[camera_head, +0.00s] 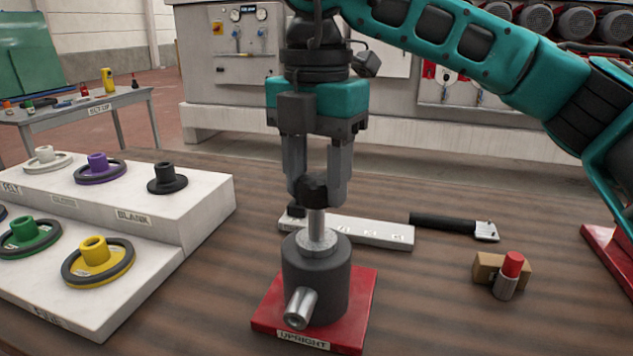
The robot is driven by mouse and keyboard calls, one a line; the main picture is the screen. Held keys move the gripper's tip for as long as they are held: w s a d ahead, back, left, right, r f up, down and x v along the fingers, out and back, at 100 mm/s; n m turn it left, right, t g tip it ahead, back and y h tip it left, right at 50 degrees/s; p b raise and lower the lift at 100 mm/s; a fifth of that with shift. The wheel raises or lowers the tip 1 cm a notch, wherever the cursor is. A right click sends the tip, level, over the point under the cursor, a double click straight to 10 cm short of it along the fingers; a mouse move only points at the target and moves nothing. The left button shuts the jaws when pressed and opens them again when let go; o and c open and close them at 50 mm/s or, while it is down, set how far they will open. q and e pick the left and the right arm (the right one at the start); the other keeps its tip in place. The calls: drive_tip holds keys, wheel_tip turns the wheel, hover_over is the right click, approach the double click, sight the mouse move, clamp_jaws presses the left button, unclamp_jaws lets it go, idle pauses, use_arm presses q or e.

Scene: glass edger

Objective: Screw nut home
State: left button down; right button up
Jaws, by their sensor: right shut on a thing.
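A dark grey cylinder (316,280) stands on a red base plate (352,330) labelled "UPRIGHT". A silver stub sticks out low on its front. A bright metal shaft (317,226) rises upright from a collar on top of the cylinder. My right gripper (316,185) points straight down above it, its fingers shut on a black knobbed nut (313,190). The nut sits at the top of the shaft, in line with it; the thread is hidden, so I cannot tell how far on it is. My left gripper is out of view.
A stepped white rack (205,210) with coloured wheels stands at left. Behind the cylinder lie a pale labelled block (385,234) and a black-handled tool (450,224). A small cardboard box (487,267) and a red-capped tube (507,285) stand at right. The front right tabletop is clear.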

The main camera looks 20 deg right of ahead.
drive_tip(key=m+b, duration=0.1)
drive_tip(key=m, duration=0.5)
drive_tip(key=shift+m+b, duration=0.4)
drive_tip(key=m+b, duration=0.1)
drive_tip(key=m, duration=0.3)
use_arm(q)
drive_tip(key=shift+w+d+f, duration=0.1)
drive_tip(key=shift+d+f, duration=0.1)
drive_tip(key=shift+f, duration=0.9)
use_arm(e)
drive_tip(key=o, duration=1.1)
drive_tip(key=shift+c, duration=1.1)
